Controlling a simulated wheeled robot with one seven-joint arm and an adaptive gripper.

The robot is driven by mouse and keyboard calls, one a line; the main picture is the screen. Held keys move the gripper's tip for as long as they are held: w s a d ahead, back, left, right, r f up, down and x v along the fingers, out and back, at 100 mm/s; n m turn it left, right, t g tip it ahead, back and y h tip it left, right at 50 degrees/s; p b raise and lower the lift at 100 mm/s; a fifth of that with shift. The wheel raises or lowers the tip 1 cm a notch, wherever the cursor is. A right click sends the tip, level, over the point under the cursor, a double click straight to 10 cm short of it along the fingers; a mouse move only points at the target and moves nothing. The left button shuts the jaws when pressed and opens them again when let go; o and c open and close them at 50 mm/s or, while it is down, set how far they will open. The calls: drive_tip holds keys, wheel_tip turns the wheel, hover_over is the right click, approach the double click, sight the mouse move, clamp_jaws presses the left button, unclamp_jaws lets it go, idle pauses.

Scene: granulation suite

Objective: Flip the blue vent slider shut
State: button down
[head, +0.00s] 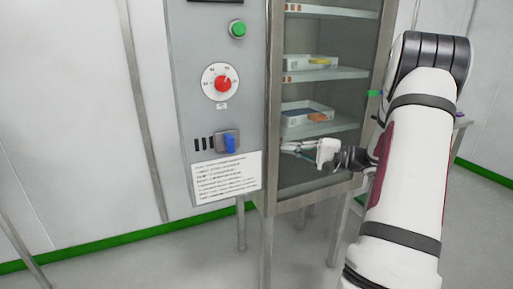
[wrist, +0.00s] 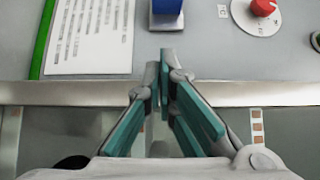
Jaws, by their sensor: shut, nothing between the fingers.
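The blue vent slider (head: 230,143) sits on a grey mount low on the control panel (head: 203,165), beside dark vent slots (head: 203,143). In the wrist view the blue slider (wrist: 167,7) is at the top edge and partly cut off. My gripper (head: 284,147) is shut and empty, to the right of the slider in the head view and apart from it. In the wrist view the closed fingertips (wrist: 166,52) point toward the slider, with a small gap in the picture between them and its mount.
Above the slider are a red knob (head: 222,84) on a white dial and a green button (head: 238,29). A printed label (head: 226,178) is below it. To the right, an open cabinet has shelves (head: 327,74) with trays (head: 306,114). The cabinet's front post (head: 272,110) stands near my gripper.

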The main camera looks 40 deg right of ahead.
drive_tip(key=b, duration=0.1)
approach(237, 143)
drive_tip(key=w, duration=0.4)
drive_tip(key=shift+w+a, duration=0.1)
drive_tip(key=shift+w+a+r+b, duration=0.1)
drive_tip(key=shift+w+a+b, duration=0.05)
drive_tip(key=shift+a, duration=0.45)
drive_tip(key=shift+w+a+b, duration=0.1)
drive_tip(key=shift+a+b, duration=0.05)
drive_tip(key=shift+a, duration=0.45)
drive_tip(key=shift+w+a, duration=0.2)
drive_tip(key=shift+a, duration=0.45)
drive_tip(key=a+b, duration=0.1)
drive_tip(key=a, duration=0.1)
drive_tip(key=w+a+b, duration=0.1)
drive_tip(key=a, duration=0.1)
drive_tip(key=w+a+b, duration=0.1)
drive_tip(key=a, duration=0.2)
drive_tip(key=shift+a, duration=0.15)
